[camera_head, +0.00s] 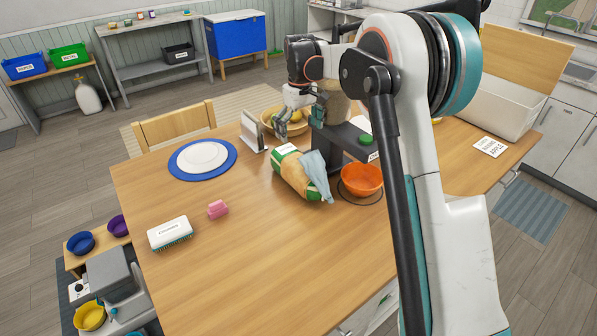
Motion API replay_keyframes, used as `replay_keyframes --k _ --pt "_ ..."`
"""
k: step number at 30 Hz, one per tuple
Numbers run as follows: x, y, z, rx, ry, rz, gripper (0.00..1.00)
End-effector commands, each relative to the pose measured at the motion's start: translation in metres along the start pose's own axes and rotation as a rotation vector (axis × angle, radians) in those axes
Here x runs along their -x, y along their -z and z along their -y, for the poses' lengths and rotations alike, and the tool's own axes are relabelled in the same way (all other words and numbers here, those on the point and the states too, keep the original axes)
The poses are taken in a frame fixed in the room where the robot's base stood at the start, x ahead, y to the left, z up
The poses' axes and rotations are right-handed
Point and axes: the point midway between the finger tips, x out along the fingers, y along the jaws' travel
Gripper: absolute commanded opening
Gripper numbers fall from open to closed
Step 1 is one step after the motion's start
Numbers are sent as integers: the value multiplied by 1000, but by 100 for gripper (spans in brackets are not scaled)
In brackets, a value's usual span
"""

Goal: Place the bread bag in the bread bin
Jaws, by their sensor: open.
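The bread bag (293,172), orange-brown with a green and white end and a light blue gathered end, lies on its side on the wooden table. A white bin with its wooden lid raised, seemingly the bread bin (513,117), stands at the right end of the table. My arm hides its left part. My gripper (298,129) is open, pointing down above and behind the bag, in front of a bowl of fruit. It appears empty and apart from the bag.
An orange bowl (362,180) sits under a dark dispenser (345,141) right beside the bag. A blue plate (181,164), a pink block (218,209) and a white brush-like box (170,234) lie to the left. The table's front middle (270,270) is clear.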

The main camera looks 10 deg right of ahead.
Motion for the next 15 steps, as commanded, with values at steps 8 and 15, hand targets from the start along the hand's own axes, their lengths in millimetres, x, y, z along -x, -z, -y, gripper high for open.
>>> replay_keyframes --k 8,15 --pt "-42 1 0 1 1 2 100" --pt "-79 0 0 1 0 1 100"
